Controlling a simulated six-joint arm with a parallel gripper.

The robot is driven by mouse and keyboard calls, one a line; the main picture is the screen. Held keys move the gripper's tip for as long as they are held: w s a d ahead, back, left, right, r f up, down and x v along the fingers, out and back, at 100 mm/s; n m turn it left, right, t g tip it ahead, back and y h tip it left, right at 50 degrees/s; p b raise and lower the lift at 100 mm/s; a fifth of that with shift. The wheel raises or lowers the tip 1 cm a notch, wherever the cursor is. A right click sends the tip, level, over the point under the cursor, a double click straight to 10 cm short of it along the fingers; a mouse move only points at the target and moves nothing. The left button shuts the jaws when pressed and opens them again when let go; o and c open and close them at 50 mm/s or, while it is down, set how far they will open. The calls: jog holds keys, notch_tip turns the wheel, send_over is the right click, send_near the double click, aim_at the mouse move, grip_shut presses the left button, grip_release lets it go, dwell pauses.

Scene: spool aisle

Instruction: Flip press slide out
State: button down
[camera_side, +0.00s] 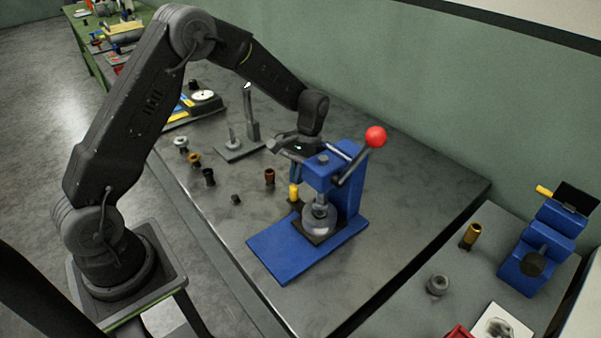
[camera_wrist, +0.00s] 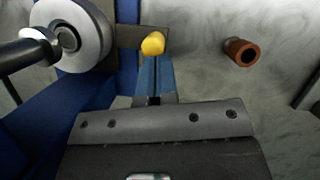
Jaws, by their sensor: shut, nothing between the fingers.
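The blue press (camera_side: 342,200) stands on the bench with a red ball (camera_side: 375,137) on its raised lever. A round grey metal piece (camera_side: 318,222) sits under the ram on the dark slide plate (camera_side: 327,240). The slide's yellow knob (camera_side: 294,191) sticks out at the left of the press. In the wrist view the yellow knob (camera_wrist: 153,43) shows beside the dark slide plate (camera_wrist: 127,38) and the silver round piece (camera_wrist: 80,35). My gripper (camera_side: 296,180) is shut and empty, pointing down close above the knob. Its fingers (camera_wrist: 154,68) reach toward the knob; I cannot tell whether they touch.
A brown cylinder (camera_side: 270,177) stands left of the press and shows in the wrist view (camera_wrist: 241,52). Several small parts and a grey stand (camera_side: 250,112) lie farther left. A second bench at right holds a blue fixture (camera_side: 541,240) and a brass tube (camera_side: 469,236).

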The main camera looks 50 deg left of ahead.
jog(key=s, duration=1.1)
jog(key=shift+f, duration=0.1)
jog(key=shift+w, duration=0.15)
jog(key=shift+w+a, duration=0.1)
jog(key=shift+w, duration=0.15)
jog(key=w, duration=0.2)
jog(key=w+a+r, duration=0.1)
jog(key=w, duration=0.1)
jog(key=d+v, duration=0.1)
jog(key=v, duration=0.8)
jog(key=shift+s+a, duration=0.15)
jog(key=shift+a, duration=0.3)
jog(key=shift+r, duration=0.1)
